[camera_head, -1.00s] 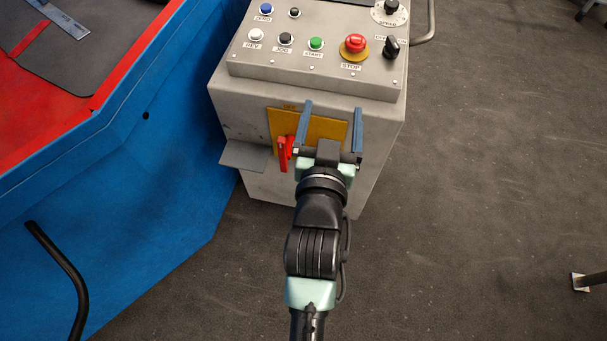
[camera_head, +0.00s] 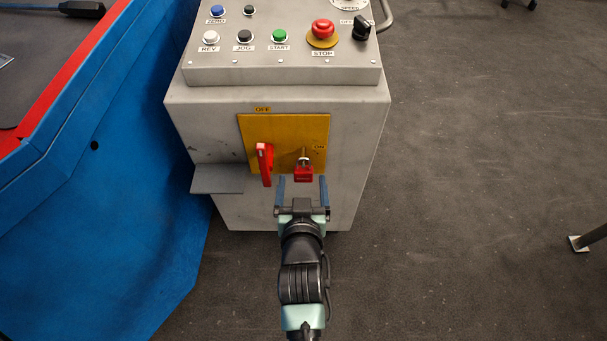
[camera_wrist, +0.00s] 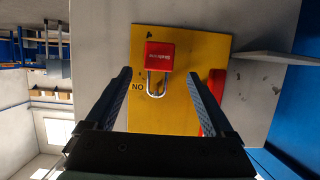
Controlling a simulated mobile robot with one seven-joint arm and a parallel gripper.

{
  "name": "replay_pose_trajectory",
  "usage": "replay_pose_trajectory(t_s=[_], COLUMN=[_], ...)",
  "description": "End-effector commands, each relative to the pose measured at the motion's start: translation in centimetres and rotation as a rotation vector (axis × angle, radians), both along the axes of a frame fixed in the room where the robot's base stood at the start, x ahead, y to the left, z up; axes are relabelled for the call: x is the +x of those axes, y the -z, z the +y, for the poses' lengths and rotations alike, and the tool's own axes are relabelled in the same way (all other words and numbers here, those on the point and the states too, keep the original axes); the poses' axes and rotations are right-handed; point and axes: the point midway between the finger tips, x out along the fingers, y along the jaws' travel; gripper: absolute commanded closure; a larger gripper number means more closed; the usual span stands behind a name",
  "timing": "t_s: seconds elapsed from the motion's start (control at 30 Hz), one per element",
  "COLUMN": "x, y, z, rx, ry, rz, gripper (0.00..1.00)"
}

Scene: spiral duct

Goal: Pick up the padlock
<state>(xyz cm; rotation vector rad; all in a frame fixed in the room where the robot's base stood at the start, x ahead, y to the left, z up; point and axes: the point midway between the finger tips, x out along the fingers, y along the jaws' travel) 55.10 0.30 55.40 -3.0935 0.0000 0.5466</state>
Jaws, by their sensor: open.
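The red padlock (camera_head: 304,173) with a silver shackle hangs on the yellow switch plate (camera_head: 284,127), near the ON label. In the wrist view the padlock (camera_wrist: 160,57) appears upside down, its shackle toward my gripper side of the picture. My gripper (camera_head: 302,181) is open and empty, its two blue fingers pointing at the cabinet front. In the head view the fingertips are just below and to either side of the padlock. In the wrist view my gripper (camera_wrist: 163,76) has the padlock between and beyond its fingertips, not touching them.
A red switch handle (camera_head: 265,164) stands just left of the padlock, close to the left finger. A grey shelf (camera_head: 217,179) juts from the cabinet's left. The control panel (camera_head: 280,72) overhangs above, and a blue machine side (camera_head: 130,160) is at left. Open floor lies right.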

Motion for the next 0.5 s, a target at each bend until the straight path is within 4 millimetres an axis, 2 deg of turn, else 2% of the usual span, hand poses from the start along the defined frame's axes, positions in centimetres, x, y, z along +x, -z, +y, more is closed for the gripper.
replay_pose_trajectory(t_s=[0.17, 0.3, 0.5], x=[1.4, 3.3, 4.9], y=[0.9, 1.8, 2.1], z=[0.0, -0.2, -0.3], rx=[0.001, 0.001, 0.001], ry=[-0.001, 0.0, 0.0], rz=[-0.001, -0.001, 0.0], gripper=[0.12, 0.12, 0.12])
